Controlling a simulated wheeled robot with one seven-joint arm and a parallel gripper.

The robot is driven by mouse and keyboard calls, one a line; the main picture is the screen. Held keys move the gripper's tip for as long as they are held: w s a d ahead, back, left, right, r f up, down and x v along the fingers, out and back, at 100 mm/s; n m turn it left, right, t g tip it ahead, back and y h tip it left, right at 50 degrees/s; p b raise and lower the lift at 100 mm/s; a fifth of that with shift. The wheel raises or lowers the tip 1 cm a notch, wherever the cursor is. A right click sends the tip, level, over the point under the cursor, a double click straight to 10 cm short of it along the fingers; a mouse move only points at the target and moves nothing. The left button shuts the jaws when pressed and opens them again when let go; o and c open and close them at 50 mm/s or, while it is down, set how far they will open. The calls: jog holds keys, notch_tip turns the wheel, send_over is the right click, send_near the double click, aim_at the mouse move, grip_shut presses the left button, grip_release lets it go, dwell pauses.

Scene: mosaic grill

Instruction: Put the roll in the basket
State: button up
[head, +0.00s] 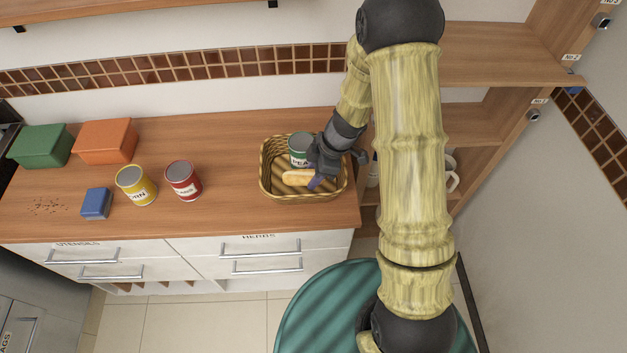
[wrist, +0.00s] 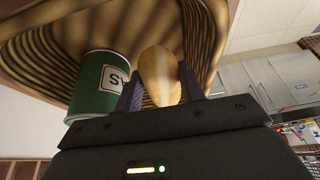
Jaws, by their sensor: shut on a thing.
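The roll (head: 297,178) is a golden-brown bread roll in the head view, inside the outline of the wicker basket (head: 272,191) on the wooden counter. My gripper (head: 314,181) is shut on one end of the roll. The wrist view shows the roll (wrist: 159,76) between the two dark fingers (wrist: 160,92), with the basket's striped wall (wrist: 40,45) around it. A green can (head: 299,146) stands in the basket beside the roll; it also shows in the wrist view (wrist: 101,84). Whether the roll touches the basket floor I cannot tell.
A red can (head: 183,181), a yellow can (head: 136,186) and a blue sponge-like block (head: 96,204) are left of the basket. Green (head: 40,146) and orange (head: 106,142) boxes stand farther left. Wooden shelves (head: 495,55) rise on the right.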

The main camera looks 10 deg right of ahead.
jog(key=shift+f+b, duration=0.3)
jog(key=shift+f, duration=1.6)
jog(key=shift+f, duration=0.15)
jog(key=o, duration=0.7)
jog(key=p+v, duration=0.1)
jog(key=v, duration=1.1)
jog(key=shift+p, duration=0.4)
